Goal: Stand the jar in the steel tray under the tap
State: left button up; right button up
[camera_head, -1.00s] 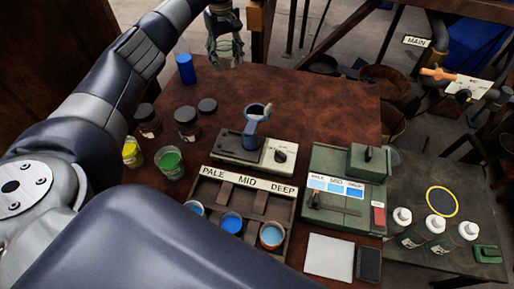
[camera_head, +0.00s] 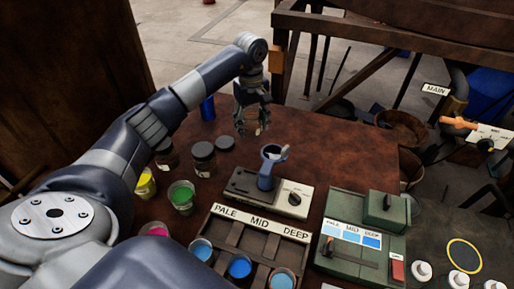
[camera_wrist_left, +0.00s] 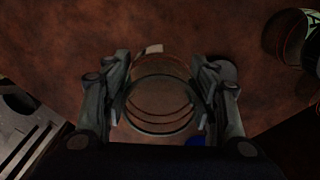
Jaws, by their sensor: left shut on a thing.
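My left gripper (camera_head: 252,118) hangs over the far part of the brown table, to the right of the blue container, and is shut on a clear glass jar. In the left wrist view the round jar (camera_wrist_left: 160,105) sits between both fingers, seen from above, and looks empty. In the head view the jar is small and partly covered by the fingers; I cannot tell whether it touches the table. An orange tap handle (camera_head: 458,122) on pipework is at the far right, near the MAIN sign. I cannot make out a steel tray below it. My right gripper is not in view.
A stirrer unit with a blue cup (camera_head: 270,170) stands near the gripper. Dark-lidded jars (camera_head: 203,158), a green cup (camera_head: 182,196) and the blue container (camera_head: 207,108) are to the left. A PALE/MID/DEEP rack (camera_head: 258,222) and a green box (camera_head: 345,232) are in front. The table's right-back area is bare.

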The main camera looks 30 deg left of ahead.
pick_arm(q)
jog(key=s+d, duration=0.1)
jog(key=s+d+p, duration=0.1)
jog(key=s+d, duration=0.3)
jog(key=shift+s+d+f+p, duration=0.1)
jog(key=shift+d+f+p, duration=0.1)
jog(key=shift+f+p, duration=0.2)
notch_tip(320, 180, down, 3)
jog(key=shift+r+p, duration=0.1)
jog(key=shift+p, duration=0.35)
jog(key=shift+f, duration=0.3)
jog(key=shift+f, duration=0.1)
jog(key=o, duration=0.6)
jog(key=shift+f, duration=0.1)
jog(key=o, duration=0.5)
